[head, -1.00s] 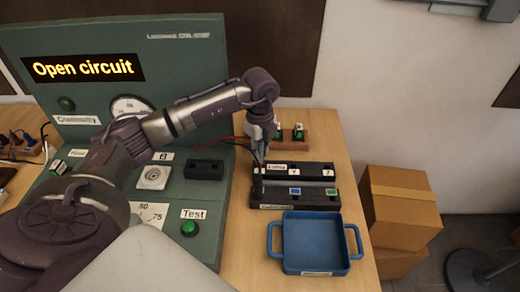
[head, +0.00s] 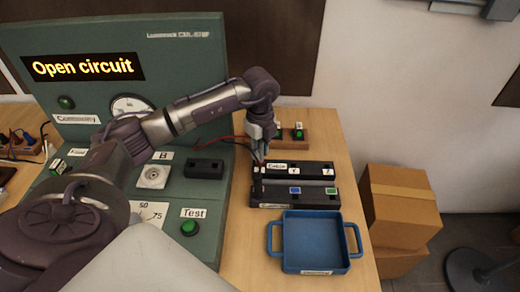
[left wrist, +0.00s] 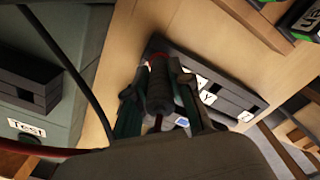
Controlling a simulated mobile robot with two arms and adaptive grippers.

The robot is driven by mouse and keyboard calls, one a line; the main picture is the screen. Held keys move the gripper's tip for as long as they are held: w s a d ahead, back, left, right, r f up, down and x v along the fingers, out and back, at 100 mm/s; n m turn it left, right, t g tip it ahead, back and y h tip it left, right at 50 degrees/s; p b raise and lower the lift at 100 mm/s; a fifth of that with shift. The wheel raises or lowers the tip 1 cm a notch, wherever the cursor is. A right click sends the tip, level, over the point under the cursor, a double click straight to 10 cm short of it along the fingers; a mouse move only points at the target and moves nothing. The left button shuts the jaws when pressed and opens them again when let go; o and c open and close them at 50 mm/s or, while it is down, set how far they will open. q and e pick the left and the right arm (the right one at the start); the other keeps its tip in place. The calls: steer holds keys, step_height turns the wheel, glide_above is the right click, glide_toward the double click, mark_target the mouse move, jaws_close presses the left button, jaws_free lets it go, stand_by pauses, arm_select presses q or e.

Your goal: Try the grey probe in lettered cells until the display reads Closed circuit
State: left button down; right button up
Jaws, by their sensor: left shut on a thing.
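The display (head: 83,67) on the green tester panel reads "Open circuit" in yellow. My left gripper (head: 259,158) is over the left end of a black block (head: 318,198) with labelled cells. In the left wrist view my left gripper (left wrist: 162,100) is shut on a dark grey probe (left wrist: 160,88), with red at its top. In the head view the probe (head: 258,186) points down at the block's left end. I cannot tell whether its tip is in a cell. The white labels partly read "Cable" and "Y"; the gripper hides some cells. My right gripper is not in view.
A blue two-handled tray (head: 314,243) stands in front of the block. A wooden holder (head: 318,144) with green-and-black pieces is behind it. The panel carries a green Test button (head: 189,228) and a black socket block (head: 204,169). Cardboard boxes (head: 402,208) stand right of the table.

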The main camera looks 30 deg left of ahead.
arm_select(q)
steer(key=shift+f, duration=0.45)
steer(key=c, duration=1)
jaws_free()
steer(key=shift+o, duration=0.2)
